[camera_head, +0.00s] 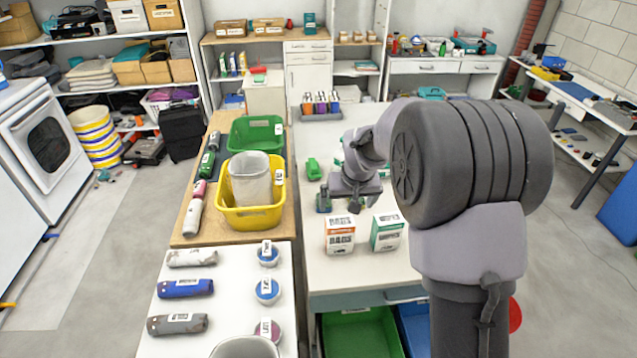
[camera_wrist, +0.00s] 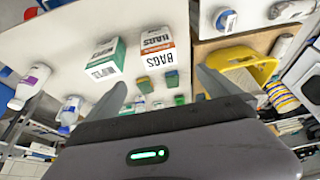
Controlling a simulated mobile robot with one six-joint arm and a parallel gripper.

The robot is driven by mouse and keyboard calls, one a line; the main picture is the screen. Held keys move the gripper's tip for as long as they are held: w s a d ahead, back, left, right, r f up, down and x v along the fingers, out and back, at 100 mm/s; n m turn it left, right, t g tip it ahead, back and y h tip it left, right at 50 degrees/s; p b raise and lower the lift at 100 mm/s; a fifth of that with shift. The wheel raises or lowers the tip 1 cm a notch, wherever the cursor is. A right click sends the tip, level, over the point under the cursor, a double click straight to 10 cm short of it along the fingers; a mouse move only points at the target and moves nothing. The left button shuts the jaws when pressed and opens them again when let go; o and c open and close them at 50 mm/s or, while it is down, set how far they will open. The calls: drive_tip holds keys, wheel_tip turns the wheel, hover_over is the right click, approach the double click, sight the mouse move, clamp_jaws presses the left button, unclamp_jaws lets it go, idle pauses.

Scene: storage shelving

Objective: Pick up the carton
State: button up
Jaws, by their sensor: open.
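Two small cartons stand upright side by side near the front of the white worktop. One is white and orange (camera_head: 340,236) and the other is white and green (camera_head: 387,233). In the wrist view the orange carton (camera_wrist: 157,50) reads "BAGS" and the green carton (camera_wrist: 107,65) reads what looks like "WIPES". My gripper (camera_head: 350,200) is just behind the cartons in the head view, pointing down, apart from both. In the wrist view its two fingers (camera_wrist: 165,88) are spread wide with nothing held between them.
A yellow bin (camera_head: 250,216) holding a grey container and a green bin (camera_head: 257,136) stand left on a wooden board. Small green items (camera_head: 313,168) lie near my gripper. Worktop in front of the cartons is clear.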

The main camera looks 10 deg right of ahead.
sight(341, 222)
drive_tip(key=b+x, duration=0.2)
drive_tip(key=x, duration=1.1)
drive_tip(key=shift+w+f+b, duration=0.15)
drive_tip(key=shift+f+b, duration=0.15)
drive_tip(key=b+x, duration=0.1)
drive_tip(key=x, duration=0.4)
drive_tip(key=shift+f, duration=0.35)
drive_tip(key=shift+r, duration=0.1)
drive_tip(key=shift+c, duration=0.4)
drive_tip(key=c, duration=1.3)
